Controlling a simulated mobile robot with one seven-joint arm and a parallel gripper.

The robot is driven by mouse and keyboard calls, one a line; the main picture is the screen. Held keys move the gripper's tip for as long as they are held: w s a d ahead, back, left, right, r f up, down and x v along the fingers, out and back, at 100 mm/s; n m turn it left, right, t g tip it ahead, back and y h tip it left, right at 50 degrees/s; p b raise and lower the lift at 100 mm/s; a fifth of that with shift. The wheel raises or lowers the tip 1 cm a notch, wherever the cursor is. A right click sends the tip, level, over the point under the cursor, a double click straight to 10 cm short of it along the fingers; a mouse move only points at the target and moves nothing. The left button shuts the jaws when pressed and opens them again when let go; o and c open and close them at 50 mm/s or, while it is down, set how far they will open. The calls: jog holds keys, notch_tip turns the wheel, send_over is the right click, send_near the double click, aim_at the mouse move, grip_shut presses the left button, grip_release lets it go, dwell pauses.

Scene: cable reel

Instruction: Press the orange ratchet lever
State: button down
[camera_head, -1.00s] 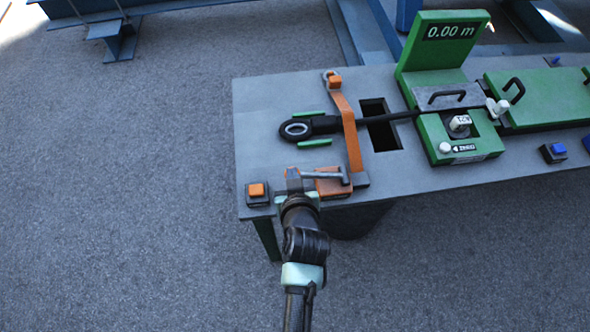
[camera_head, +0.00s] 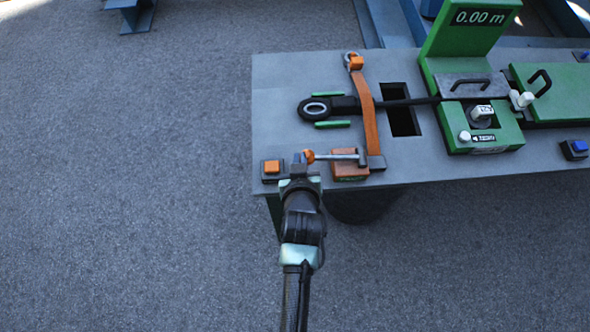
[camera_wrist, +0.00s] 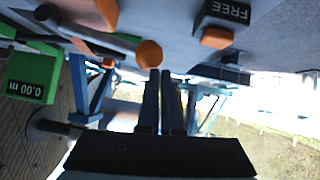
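The ratchet lever (camera_head: 337,157) is a grey bar on an orange block (camera_head: 347,172) near the table's front edge. Its round orange knob (camera_head: 308,156) points left. In the wrist view the knob (camera_wrist: 149,53) appears just beyond my fingertips, slightly to their left; whether they touch cannot be told. My gripper (camera_head: 299,160) is by the knob's left side in the head view. Its two dark fingers (camera_wrist: 161,74) lie close together in the wrist view, with nothing between them.
A black box with an orange button (camera_head: 272,167) sits left of my gripper; the wrist view shows "FREE" on it (camera_wrist: 222,17). An orange strap (camera_head: 368,115) crosses a black cable with a ring end (camera_head: 315,108). The green display (camera_head: 480,18) reads 0.00 m.

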jog(key=w+a+r+v, duration=0.1)
jog(key=v, duration=1)
jog(key=shift+s+a+r, duration=0.3)
jog(key=shift+a, duration=0.05)
dwell(1.0)
jog(key=w+r+t, duration=0.3)
jog(key=w+r, duration=0.1)
jog(key=r, duration=0.6)
jog(key=w+d+r+t, duration=0.1)
jog(key=w+r+t, duration=0.15)
jog(key=r, duration=0.85)
jog(key=w+r+t, duration=0.3)
jog(key=w+r, duration=0.2)
jog(key=r, duration=0.5)
jog(key=s+a+r+t, duration=0.1)
jog(key=s+r+t, duration=0.3)
jog(key=r, duration=1.1)
jog(key=s+a+r+t+y, duration=0.1)
jog(key=s+r+t, duration=0.3)
jog(key=r, duration=1.1)
jog(key=s+a, duration=0.1)
jog(key=s, duration=0.2)
jog(key=shift+r+m, duration=0.3)
